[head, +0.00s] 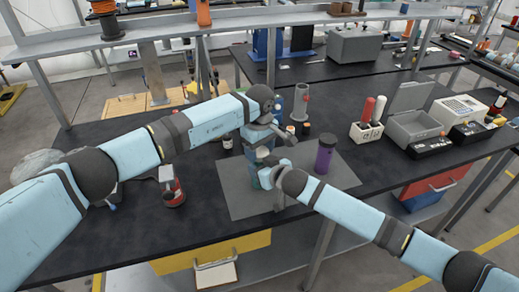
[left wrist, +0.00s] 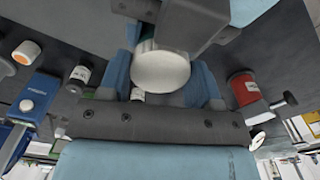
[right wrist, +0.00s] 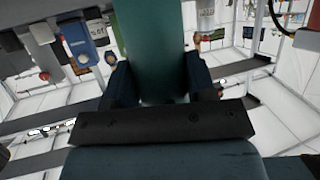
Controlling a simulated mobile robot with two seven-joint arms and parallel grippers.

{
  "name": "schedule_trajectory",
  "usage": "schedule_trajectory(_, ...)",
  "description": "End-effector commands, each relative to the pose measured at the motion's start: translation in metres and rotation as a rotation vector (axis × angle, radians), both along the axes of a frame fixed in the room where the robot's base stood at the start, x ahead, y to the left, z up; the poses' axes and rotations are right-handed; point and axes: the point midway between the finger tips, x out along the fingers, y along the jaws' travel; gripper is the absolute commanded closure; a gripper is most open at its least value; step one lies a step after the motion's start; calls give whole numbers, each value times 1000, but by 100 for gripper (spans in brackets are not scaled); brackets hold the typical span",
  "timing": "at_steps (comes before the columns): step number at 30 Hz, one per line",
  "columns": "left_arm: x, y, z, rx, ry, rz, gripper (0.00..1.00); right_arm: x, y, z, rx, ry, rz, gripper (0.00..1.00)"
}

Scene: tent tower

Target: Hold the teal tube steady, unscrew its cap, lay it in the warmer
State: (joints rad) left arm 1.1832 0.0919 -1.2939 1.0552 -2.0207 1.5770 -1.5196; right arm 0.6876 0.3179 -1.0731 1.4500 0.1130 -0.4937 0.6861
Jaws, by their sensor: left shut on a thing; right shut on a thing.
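The teal tube (right wrist: 155,45) stands between the fingers of my right gripper (right wrist: 160,90) in the right wrist view, and the fingers are shut on it. In the head view a little of the tube (head: 264,180) shows between my two grippers, over the grey mat (head: 238,203). My left gripper (left wrist: 165,85) is shut around the tube's top, at the round white cap (left wrist: 160,70). Whether cap and tube are apart is hidden. An open grey box (head: 413,130) with a raised lid stands at the right; I cannot tell if it is the warmer.
A purple bottle (head: 325,153) stands right of my grippers. A red can (head: 173,195) is at the left. A white rack (head: 366,132) with red and white handles and a black tray (head: 429,148) stand at the right. The mat's front left is clear.

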Motion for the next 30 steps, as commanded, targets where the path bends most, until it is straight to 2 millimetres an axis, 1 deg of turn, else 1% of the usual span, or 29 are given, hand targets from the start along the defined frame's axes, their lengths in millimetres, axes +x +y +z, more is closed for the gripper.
schedule_trajectory(1,0,1,0,1,0,64,70,0,0,0,0,0,-1,100)
schedule_trajectory(3,0,1,0,2,-1,138,70,0,0,0,-1,1,-1,100)
schedule_trajectory(5,0,1,0,2,-1,177,70,0,0,0,-1,1,-1,100)
schedule_trajectory(14,0,1,0,2,0,197,70,0,-1,0,0,1,-1,100)
schedule_trajectory(15,0,1,0,2,0,197,35,0,-1,0,-1,1,-1,100)
schedule_trajectory(17,0,1,0,2,0,197,21,0,-1,0,-1,1,-1,100)
schedule_trajectory(18,0,1,0,2,0,196,17,0,-1,0,-1,1,-1,100)
schedule_trajectory(26,0,0,1,1,-1,195,17,0,0,0,0,0,-1,100)
schedule_trajectory(30,1,0,11,0,-1,195,17,0,0,0,0,0,-1,100)
